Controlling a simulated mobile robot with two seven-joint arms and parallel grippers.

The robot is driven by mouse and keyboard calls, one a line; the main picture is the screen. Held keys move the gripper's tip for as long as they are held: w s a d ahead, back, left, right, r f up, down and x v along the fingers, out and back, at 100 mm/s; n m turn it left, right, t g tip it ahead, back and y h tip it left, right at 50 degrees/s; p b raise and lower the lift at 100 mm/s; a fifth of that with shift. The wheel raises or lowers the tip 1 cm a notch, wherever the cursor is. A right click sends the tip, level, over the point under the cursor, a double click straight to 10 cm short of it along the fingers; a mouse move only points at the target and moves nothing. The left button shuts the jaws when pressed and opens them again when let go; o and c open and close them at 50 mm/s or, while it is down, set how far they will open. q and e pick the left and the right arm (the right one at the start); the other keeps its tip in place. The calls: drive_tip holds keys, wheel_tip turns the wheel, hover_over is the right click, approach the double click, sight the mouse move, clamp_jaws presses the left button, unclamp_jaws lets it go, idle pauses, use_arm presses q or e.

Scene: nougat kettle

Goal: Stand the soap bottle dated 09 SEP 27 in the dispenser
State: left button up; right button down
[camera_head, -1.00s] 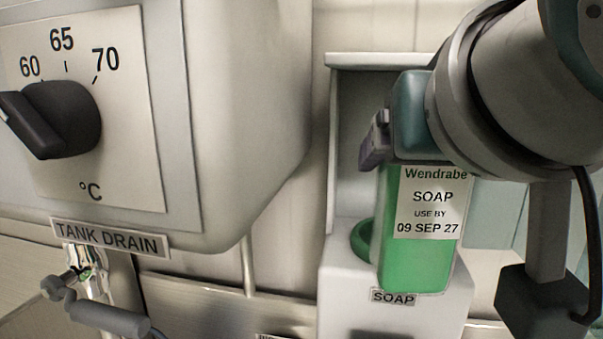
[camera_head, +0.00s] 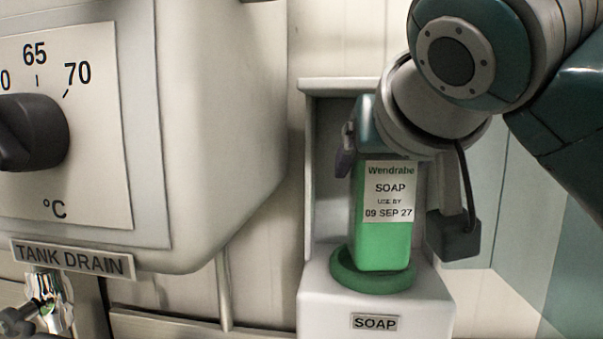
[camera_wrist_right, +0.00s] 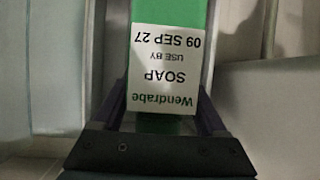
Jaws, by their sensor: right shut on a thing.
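The green soap bottle (camera_head: 382,246) has a white label reading Wendrabe SOAP USE BY 09 SEP 27. It is about upright in front of the dispenser's back panel. Its lower end is at the green ring (camera_head: 372,287) on the dispenser (camera_head: 318,306), marked SOAP; I cannot tell whether it rests on the base. My right gripper (camera_head: 347,150) is shut on the bottle's upper part. In the right wrist view, the bottle (camera_wrist_right: 168,60) shows upside down between the two fingers (camera_wrist_right: 165,112). My left gripper is not in view.
A large pale tank (camera_head: 215,150) with a black temperature knob (camera_head: 30,130) stands at the left, close to the dispenser. A TANK DRAIN sign (camera_head: 72,258) and a tap (camera_head: 48,300) are below it. A pale teal panel (camera_head: 540,230) is at the right.

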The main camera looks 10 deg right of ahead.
drive_tip(key=x, duration=0.1)
drive_tip(key=b+x, duration=0.2)
drive_tip(key=x, duration=0.1)
drive_tip(key=shift+w+d+r, duration=0.15)
drive_tip(key=shift+d, duration=0.15)
drive_tip(key=shift+f+b, duration=0.3)
drive_tip(key=shift+f, duration=0.2)
idle(0.6)
drive_tip(key=shift+c, duration=1.4)
unclamp_jaws()
drive_tip(key=shift+o, duration=1.4)
drive_tip(key=shift+f, duration=0.1)
